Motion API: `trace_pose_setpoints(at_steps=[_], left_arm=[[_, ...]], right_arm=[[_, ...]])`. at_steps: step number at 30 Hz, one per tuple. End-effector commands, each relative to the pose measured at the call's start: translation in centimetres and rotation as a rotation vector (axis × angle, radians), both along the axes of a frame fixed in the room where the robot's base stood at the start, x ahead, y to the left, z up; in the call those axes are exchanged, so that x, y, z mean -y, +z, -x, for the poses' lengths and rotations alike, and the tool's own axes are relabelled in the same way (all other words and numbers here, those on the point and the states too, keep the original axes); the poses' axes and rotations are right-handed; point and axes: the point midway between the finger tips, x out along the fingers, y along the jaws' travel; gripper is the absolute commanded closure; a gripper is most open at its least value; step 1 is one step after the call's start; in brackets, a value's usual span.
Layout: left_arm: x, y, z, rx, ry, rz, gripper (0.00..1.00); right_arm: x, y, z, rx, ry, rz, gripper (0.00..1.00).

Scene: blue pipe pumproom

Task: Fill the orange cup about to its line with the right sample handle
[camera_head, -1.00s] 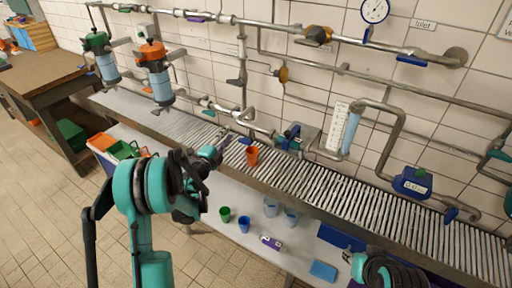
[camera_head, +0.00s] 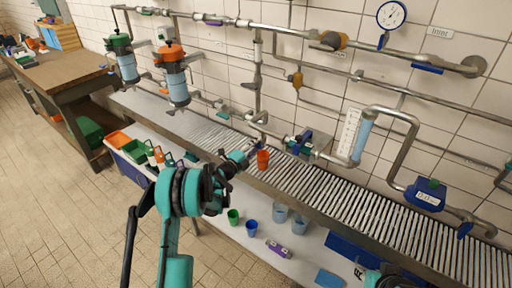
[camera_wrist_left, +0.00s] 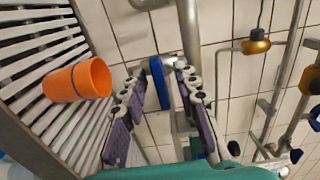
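The orange cup (camera_head: 263,160) stands upright on the slatted grate (camera_head: 330,191) by the wall pipes. In the left wrist view the orange cup (camera_wrist_left: 80,80) shows a dark line around its side; any liquid inside cannot be seen. A blue handle (camera_wrist_left: 157,80) on the pipework lies between the fingers of my left gripper (camera_wrist_left: 158,100). The fingers are apart with purple pads, and I see no clear contact with the handle. In the head view my left gripper (camera_head: 242,156) is just left of the cup. My right gripper is out of view; only part of that arm shows.
Green (camera_head: 233,216) and blue (camera_head: 251,227) cups, two pale blue cups (camera_head: 280,212) and a purple block (camera_head: 277,248) are on the lower shelf. Pipes and a blue meter (camera_head: 425,195) line the wall. A crate (camera_head: 130,168) stands left of my left arm.

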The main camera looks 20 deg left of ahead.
Motion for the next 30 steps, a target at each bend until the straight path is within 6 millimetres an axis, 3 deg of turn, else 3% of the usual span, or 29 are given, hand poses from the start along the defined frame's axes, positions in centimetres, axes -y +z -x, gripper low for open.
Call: trace_pose_setpoints(at_steps=[5, 8, 9, 20, 30], left_arm=[[0.01, 0.04, 0.01, 0.000, 0.000, 0.000, 0.72], [0.01, 0.04, 0.01, 0.000, 0.000, 0.000, 0.99], [0.00, 0.04, 0.02, 0.000, 0.000, 0.000, 1.00], [0.01, -0.02, 0.03, -0.009, 0.000, 0.025, 1.00], [0.02, -0.09, 0.02, -0.075, 0.000, 0.208, 1.00]], right_arm=[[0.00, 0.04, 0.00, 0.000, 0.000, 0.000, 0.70], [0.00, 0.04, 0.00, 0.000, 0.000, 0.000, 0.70], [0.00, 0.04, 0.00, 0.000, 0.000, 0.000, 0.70], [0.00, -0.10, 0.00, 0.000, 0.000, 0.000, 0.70], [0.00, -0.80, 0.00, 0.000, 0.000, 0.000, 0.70]])
